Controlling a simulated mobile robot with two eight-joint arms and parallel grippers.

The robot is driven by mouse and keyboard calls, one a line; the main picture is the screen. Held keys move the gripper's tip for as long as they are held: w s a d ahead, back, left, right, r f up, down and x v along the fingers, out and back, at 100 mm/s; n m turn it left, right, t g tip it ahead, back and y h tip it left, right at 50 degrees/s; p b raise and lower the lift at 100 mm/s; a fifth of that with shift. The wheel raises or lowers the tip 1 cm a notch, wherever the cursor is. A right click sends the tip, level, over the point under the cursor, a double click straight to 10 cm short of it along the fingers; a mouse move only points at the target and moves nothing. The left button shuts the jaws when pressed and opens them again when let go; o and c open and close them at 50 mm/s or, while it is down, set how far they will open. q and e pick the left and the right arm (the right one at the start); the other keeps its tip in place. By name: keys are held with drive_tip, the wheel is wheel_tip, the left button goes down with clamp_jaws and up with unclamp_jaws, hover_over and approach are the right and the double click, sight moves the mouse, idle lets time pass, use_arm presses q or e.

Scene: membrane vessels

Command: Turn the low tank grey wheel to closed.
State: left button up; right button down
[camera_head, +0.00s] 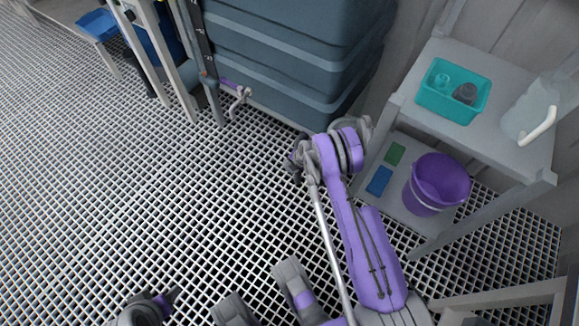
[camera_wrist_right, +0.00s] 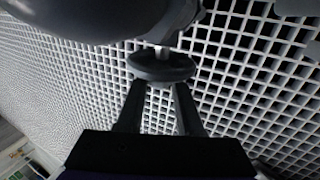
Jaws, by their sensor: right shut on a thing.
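The low tank's grey wheel (camera_wrist_right: 162,68) shows in the right wrist view as a dark grey disc on a short pale stem. My right gripper (camera_wrist_right: 158,88) has its two fingers on either side of the wheel's near edge and is shut on it. In the head view my right gripper (camera_head: 297,160) is low by the bottom corner of the blue-grey tank (camera_head: 285,55); the wheel is hidden there behind my arm. What looks like my left gripper (camera_head: 168,299) is at the bottom edge, apart from everything, its jaw opening unclear. The wheel's turn angle cannot be read.
A grey shelf (camera_head: 425,55) on the right carries a teal tray (camera_head: 440,105), with a purple bucket (camera_head: 437,180) below. A small tap (camera_head: 238,103) sticks out near the tank's left base. A metal frame (camera_head: 180,90) stands further left. The grating floor (camera_head: 110,190) is clear.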

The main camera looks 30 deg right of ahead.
drive_tip(key=t, duration=0.1)
drive_tip(key=t+y, duration=0.1)
drive_tip(key=t, duration=0.1)
drive_tip(key=shift+s+d+f, duration=0.2)
drive_tip(key=shift+s+f, duration=0.05)
drive_tip(key=shift+s+f+t+y+b, duration=0.15)
drive_tip(key=shift+t+y+b, duration=0.5)
drive_tip(key=shift+t, duration=0.95)
drive_tip(key=c, duration=0.5)
unclamp_jaws()
drive_tip(key=shift+c, duration=0.2)
wheel_tip(320, 180, up, 10)
drive_tip(key=p, duration=0.3)
